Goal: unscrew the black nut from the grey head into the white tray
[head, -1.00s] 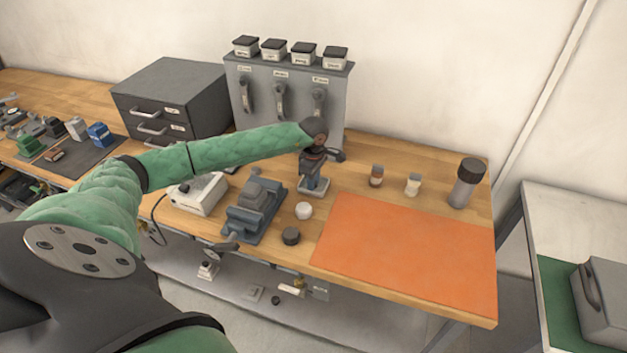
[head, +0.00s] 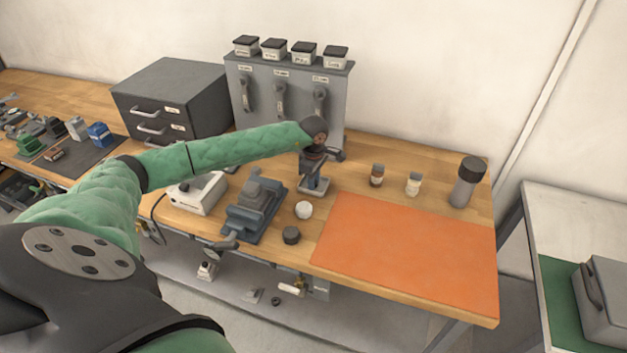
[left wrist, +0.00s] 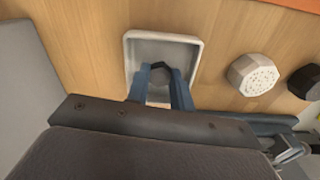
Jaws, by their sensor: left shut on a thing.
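The black nut (left wrist: 160,74) is between the blue fingers of my left gripper (left wrist: 164,84) in the left wrist view. The fingers are shut on it. The white tray (left wrist: 132,52) lies under the nut and fingers; how high the nut is above its floor is hard to tell. In the head view my left gripper (head: 314,180) points down at the tray, hiding much of it and the nut. The grey head (head: 262,191) sits in the blue-grey vise (head: 240,222), left of the tray. My right gripper is not in view.
A white round part (head: 304,210) and a black round part (head: 291,235) stand between vise and orange mat (head: 410,245). Two small bottles (head: 377,175) (head: 413,184) and a grey cylinder (head: 466,182) stand to the right. A grey panel (head: 335,105) rises behind. The mat is clear.

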